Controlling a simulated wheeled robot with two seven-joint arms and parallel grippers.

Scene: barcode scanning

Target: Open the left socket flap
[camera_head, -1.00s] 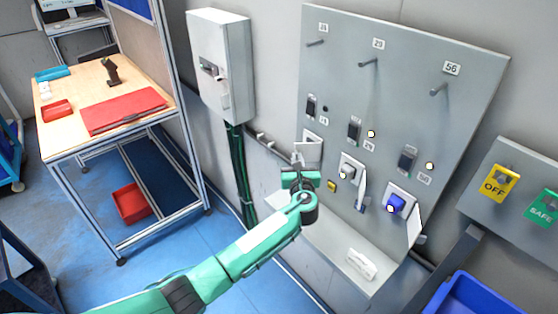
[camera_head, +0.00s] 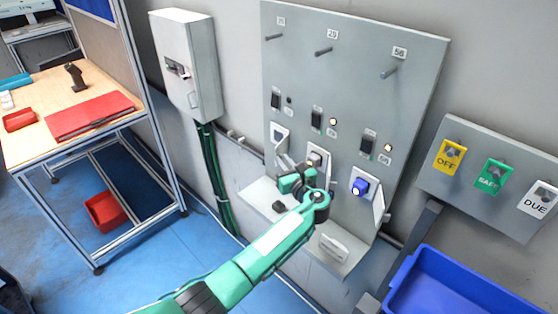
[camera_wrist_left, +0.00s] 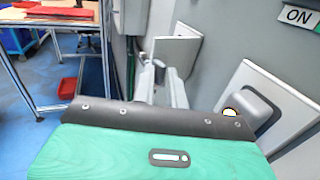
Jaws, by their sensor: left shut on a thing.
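The left socket (camera_head: 279,134) is at the lower left of the grey wall panel (camera_head: 350,60), with its dark inside face partly showing. My left gripper (camera_head: 284,168) is just below and in front of it. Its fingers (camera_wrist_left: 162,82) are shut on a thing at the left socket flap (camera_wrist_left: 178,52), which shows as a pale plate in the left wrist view. The exact contact is hidden by the fingers. My right gripper is not in view.
The middle socket (camera_head: 316,158) and right socket (camera_head: 363,185), with a blue plug, are close on the right. A blue bin (camera_head: 460,285) stands at the lower right.

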